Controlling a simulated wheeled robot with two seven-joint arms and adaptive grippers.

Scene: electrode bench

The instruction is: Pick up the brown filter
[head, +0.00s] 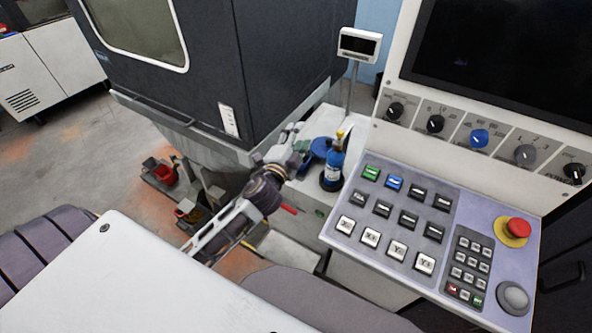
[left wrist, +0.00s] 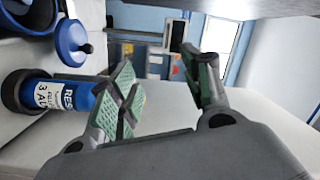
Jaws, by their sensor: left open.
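I cannot make out a brown filter in either view. My left gripper (head: 298,150) is over the light bench beside the dark machine cabinet, just left of a blue bottle. In the left wrist view, its two green-padded fingers (left wrist: 165,90) stand apart with nothing between them. The blue bottle (head: 333,168) has a white label and a tan top. It also shows in the left wrist view (left wrist: 77,96), close beside the left finger. My right gripper is not in view.
A blue round container (left wrist: 32,14) and a blue knobbed lid (left wrist: 70,42) are near the bottle. The button panel (head: 405,220) with its red emergency knob (head: 518,227) stands to the right. A small display (head: 359,45) rises on a post behind.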

